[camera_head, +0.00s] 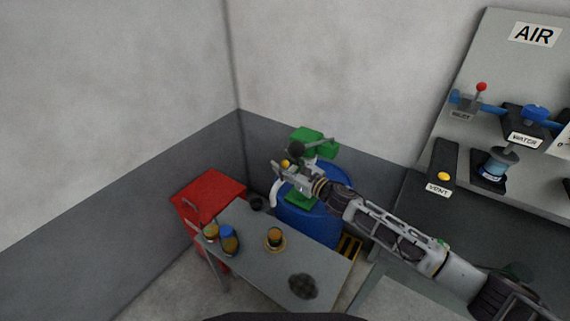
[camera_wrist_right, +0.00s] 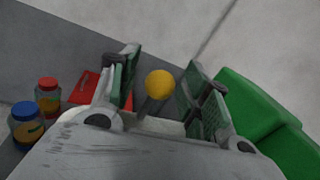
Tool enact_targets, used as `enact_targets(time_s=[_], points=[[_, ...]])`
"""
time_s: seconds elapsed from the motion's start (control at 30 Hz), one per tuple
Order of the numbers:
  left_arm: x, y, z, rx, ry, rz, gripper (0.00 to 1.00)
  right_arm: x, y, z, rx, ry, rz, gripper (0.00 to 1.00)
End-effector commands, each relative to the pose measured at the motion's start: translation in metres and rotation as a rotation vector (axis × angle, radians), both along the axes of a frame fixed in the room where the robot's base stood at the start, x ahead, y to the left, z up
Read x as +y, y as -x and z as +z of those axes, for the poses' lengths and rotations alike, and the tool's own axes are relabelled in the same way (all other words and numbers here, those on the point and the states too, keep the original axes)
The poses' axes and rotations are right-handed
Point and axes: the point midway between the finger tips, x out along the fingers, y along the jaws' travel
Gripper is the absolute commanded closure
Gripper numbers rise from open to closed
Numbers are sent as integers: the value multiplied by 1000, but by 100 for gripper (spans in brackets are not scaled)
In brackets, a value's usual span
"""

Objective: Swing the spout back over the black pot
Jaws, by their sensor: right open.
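The white curved spout (camera_head: 274,192) hangs from the green pump (camera_head: 314,143) on the blue drum (camera_head: 308,222). Its lower end appears just right of the black pot (camera_head: 256,203), which sits at the table's far corner; I cannot tell if it is over it. A yellow ball knob (camera_head: 285,163) sits near the spout's top. My right gripper (camera_head: 279,169) is at this knob. In the right wrist view, the yellow knob (camera_wrist_right: 160,85) shows between the two open fingers, with gaps on both sides. A white part below it is mostly hidden by the gripper. My left gripper is not seen.
The grey table (camera_head: 245,268) carries two jars, an amber pot (camera_head: 275,238) and a dark round mesh pad (camera_head: 303,286). A red cabinet (camera_head: 208,192) stands behind left. A panel with valves (camera_head: 525,90) is at right. Walls close the corner behind.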

Motion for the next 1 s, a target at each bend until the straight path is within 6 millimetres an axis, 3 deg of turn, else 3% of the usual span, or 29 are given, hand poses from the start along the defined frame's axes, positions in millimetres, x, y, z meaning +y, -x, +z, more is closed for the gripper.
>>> enact_targets(time_s=[0.23,0.6,1.0], points=[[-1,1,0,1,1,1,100,0,0,0,0,0,0,54],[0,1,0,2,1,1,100,0,0,0,0,0,0,100],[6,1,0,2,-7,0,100,1,-1,0,1,-1,-9,100]])
